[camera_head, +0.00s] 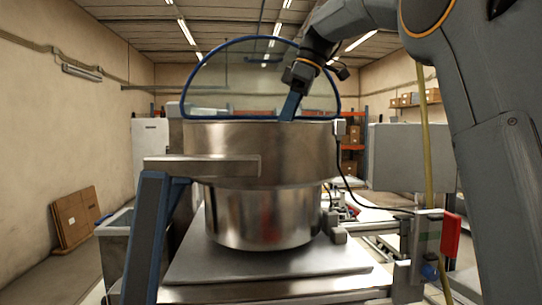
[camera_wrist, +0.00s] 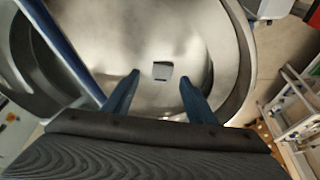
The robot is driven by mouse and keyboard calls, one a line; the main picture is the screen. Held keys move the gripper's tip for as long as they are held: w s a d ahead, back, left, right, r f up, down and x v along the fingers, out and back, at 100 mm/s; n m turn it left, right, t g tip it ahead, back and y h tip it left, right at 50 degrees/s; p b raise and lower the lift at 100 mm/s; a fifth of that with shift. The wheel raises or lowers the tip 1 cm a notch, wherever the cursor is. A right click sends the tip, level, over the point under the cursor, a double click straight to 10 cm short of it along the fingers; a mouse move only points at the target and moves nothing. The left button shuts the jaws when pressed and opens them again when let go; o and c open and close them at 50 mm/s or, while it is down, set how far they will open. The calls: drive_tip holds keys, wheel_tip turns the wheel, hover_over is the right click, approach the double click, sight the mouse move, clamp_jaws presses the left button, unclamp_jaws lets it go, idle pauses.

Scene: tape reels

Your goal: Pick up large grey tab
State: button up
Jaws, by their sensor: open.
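A small dark grey, roughly square tab (camera_wrist: 161,71) lies on the inside of a large shiny steel bowl (camera_head: 225,150). In the wrist view the bowl's rim (camera_wrist: 243,60) curves around it. My gripper (camera_wrist: 160,79) is open and empty, its two blue fingers pointing down into the bowl. In that view the tab shows between the fingertips, apart from both; its distance below them is unclear. In the head view my gripper (camera_head: 290,107) is over the bowl's right half, near the rim. The bowl's wall hides the tab there.
A clear, blue-edged guard (camera_head: 235,75) stands up behind the bowl's rim. A steel plate arm (camera_head: 200,167) crosses the bowl's front left. The bowl rests over a flat metal base (camera_head: 260,262).

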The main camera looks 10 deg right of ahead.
drive_tip(key=shift+s+p+x, duration=0.1)
drive_tip(key=shift+p+x, duration=0.45)
drive_tip(key=shift+x, duration=0.6)
drive_tip(key=shift+s+p+x, duration=0.15)
drive_tip(key=shift+p+x, duration=0.35)
drive_tip(key=shift+x, duration=0.65)
drive_tip(key=shift+a, duration=0.2)
drive_tip(key=shift+c, duration=0.6)
drive_tip(key=c, duration=1)
